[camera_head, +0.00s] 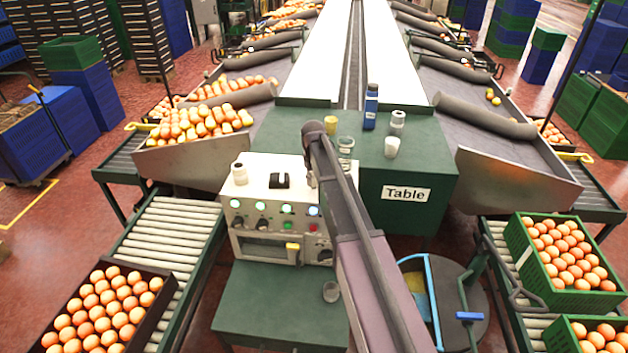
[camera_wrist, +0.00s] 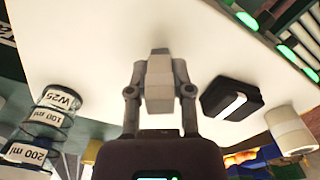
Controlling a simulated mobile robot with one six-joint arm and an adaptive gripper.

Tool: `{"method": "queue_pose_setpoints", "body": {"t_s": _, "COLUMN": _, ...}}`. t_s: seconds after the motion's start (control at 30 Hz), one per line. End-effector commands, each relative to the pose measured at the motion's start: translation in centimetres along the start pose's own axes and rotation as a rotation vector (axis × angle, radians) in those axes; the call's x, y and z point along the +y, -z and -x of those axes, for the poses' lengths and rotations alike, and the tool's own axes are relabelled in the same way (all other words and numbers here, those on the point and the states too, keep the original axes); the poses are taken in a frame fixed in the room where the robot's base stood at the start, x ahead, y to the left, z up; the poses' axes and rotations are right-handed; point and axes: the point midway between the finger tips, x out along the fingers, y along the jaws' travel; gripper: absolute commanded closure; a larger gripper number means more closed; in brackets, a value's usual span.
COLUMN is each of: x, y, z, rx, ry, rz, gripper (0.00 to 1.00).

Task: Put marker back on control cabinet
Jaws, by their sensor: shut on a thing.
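My gripper (camera_wrist: 159,92) is shut on a pale grey, block-like thing (camera_wrist: 159,75) with a darker end, which I take to be the marker. It is held over the white top of the control cabinet (camera_wrist: 95,45); whether it touches cannot be told. In the head view the control cabinet (camera_head: 265,219) has lit buttons and knobs on its front. My arm crosses the cabinet's right side there and largely hides the gripper and the held thing.
A black block (camera_head: 279,181) and a white cylinder (camera_head: 239,174) stand on the cabinet, right of my gripper in the wrist view. Labelled clear beakers (camera_wrist: 45,115) are at its left. A blue bottle (camera_head: 371,106) and a white cup (camera_head: 392,147) stand on the green table (camera_head: 430,165) behind.

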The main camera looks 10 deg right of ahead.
Motion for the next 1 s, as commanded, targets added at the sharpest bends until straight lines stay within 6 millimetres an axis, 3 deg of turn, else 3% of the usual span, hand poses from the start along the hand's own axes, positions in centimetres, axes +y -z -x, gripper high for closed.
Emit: {"method": "queue_pose_setpoints", "body": {"t_s": 1.0, "x": 0.1, "y": 0.0, "z": -1.1, "rx": 0.0, "ry": 0.0, "rz": -0.002, "gripper": 1.0}}
